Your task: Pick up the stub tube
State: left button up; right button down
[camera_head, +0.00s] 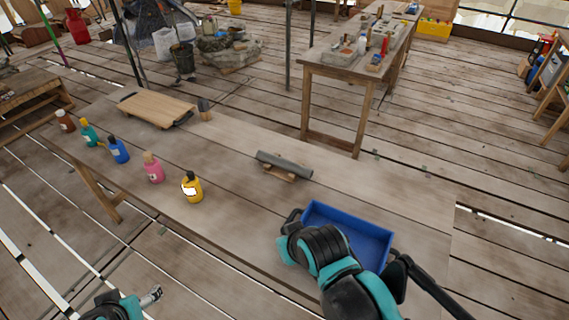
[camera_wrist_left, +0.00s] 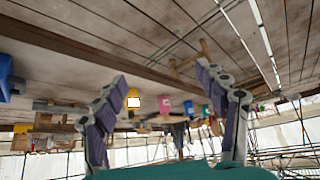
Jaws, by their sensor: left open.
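The stub tube, a grey cylinder (camera_head: 284,164), lies on a small wooden cradle (camera_head: 278,173) near the middle of the long wooden table. My left gripper (camera_head: 153,296) is low at the bottom left, off the table's near side and well away from the tube. In the left wrist view its two fingers (camera_wrist_left: 165,105) are spread wide with nothing between them. A grey shape there may be the tube, but I cannot be sure. My right arm reaches over the blue tray (camera_head: 374,236). Its gripper (camera_head: 292,215) is mostly hidden by the wrist.
A yellow bottle (camera_head: 191,187), a pink bottle (camera_head: 153,168) and other bottles line the table's left part. A wooden board (camera_head: 157,110) lies at the back left. The table is clear between the yellow bottle and the tube. Another table (camera_head: 350,70) stands behind.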

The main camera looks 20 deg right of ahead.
aim_at(297, 169)
jog(key=z, duration=0.45)
jog(key=i+j+z, duration=0.15)
jog(key=z, duration=0.3)
jog(key=i+j+z, duration=0.25)
jog(key=z, duration=0.2)
jog(key=i+j+z, duration=0.3)
jog(key=z, duration=0.15)
jog(key=i+j, duration=0.1)
jog(key=j, duration=0.35)
jog(key=i, duration=0.05)
